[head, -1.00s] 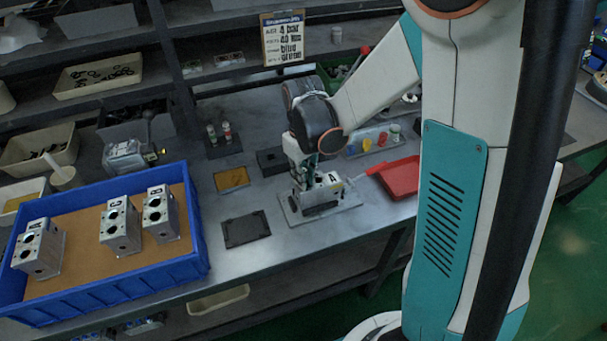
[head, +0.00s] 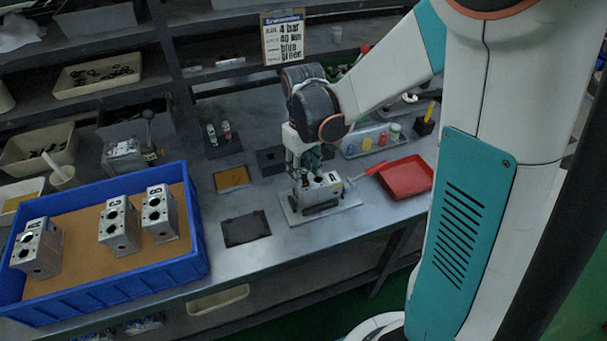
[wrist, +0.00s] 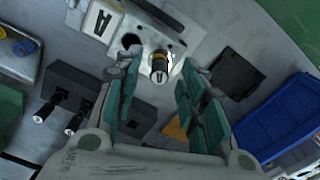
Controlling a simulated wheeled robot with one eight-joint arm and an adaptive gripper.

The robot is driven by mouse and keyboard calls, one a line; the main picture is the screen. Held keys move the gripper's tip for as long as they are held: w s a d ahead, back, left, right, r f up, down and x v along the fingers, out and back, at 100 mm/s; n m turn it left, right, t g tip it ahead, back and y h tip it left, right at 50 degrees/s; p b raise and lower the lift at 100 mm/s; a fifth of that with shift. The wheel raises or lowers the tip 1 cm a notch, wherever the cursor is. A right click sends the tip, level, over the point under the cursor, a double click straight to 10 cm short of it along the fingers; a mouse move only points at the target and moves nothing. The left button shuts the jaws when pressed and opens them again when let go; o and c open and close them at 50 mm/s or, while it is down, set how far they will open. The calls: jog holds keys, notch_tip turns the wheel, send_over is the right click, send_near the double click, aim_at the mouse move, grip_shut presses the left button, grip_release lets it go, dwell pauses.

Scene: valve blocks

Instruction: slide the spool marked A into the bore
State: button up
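The valve block marked A (head: 322,187) sits on a grey plate (head: 348,203) on the bench; it also shows at the top of the wrist view (wrist: 112,15). The spool (wrist: 160,69), with a dark end and a yellowish band, stands at a bore in the block's face and sticks out towards the wrist camera. Its depth in the bore cannot be told. A second dark hole (wrist: 130,41) lies beside it. My gripper (wrist: 160,75) is open, its fingers on either side of the spool with gaps visible. In the head view my gripper (head: 309,168) is just above the block.
A black rack (wrist: 75,88) with two spools stands beside the block. A blue crate (head: 105,290) with three blocks is at left. A red tray (head: 405,177) lies to the right. A dark mat (head: 245,228) lies bare in front of the crate's right side.

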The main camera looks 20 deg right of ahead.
notch_tip(320, 180, up, 9)
jog(key=shift+r, duration=0.15)
dwell(0.6)
jog(key=s+r+m+t, duration=0.2)
jog(key=s+r+t, duration=0.1)
jog(key=s, duration=0.4)
jog(key=s+r+m+t, duration=0.1)
jog(key=s+t, duration=0.3)
jog(key=s, duration=0.4)
jog(key=shift+r+m, duration=0.4)
jog(key=shift+r, duration=0.5)
